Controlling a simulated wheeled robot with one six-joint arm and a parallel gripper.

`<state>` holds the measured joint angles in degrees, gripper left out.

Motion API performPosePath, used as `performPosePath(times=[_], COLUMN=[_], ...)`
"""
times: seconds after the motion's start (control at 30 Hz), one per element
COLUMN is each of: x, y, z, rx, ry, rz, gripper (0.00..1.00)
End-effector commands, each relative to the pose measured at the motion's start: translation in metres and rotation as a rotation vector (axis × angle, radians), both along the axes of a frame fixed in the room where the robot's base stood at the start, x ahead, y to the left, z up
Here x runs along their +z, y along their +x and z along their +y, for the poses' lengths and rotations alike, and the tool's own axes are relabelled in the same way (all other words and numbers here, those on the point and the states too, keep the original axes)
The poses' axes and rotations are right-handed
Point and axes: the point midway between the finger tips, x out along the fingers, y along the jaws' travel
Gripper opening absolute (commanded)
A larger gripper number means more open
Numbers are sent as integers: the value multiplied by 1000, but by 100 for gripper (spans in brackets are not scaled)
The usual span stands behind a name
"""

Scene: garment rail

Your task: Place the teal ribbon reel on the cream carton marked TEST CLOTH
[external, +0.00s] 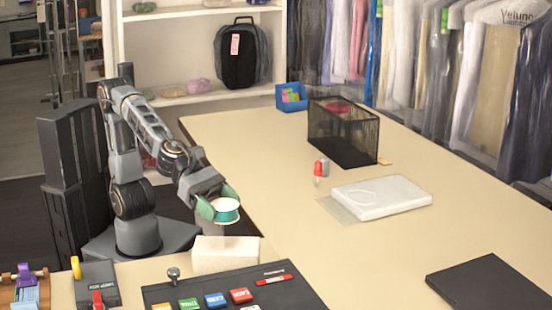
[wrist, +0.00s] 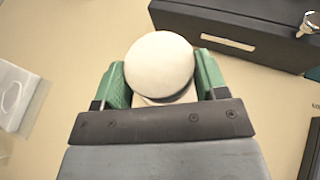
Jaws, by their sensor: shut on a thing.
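The teal ribbon reel (external: 226,214) has a pale round top and a teal band. My gripper (external: 221,204) has green fingers and is shut on the reel, holding it upright in the air. In the wrist view the reel's pale round face (wrist: 160,62) sits between the two fingers of my gripper (wrist: 162,78). A plain cream carton (external: 225,256) stands near the table's front edge, just below the reel in the external view, with a gap between them. No marking can be read on it.
A black mesh basket (external: 343,131) stands behind.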

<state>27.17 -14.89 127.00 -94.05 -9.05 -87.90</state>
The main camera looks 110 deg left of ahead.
Motion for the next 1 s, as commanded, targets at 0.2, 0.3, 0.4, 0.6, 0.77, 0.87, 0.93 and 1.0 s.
performPosePath(times=[0.2,0.3,0.4,0.6,0.77,0.87,0.93,1.0], x=[-32,-36,-45,-70,-70,-69,-70,-72], y=[0,0,0,0,0,0,0,0], z=[0,0,0,0,0,0,0,0], rx=[1,1,1,1,0,0,0,0], ry=[0,0,1,0,-1,-1,-1,-1], rz=[1,1,1,1,0,1,1,1], gripper=[42,42,42,42,42,42,42,42])
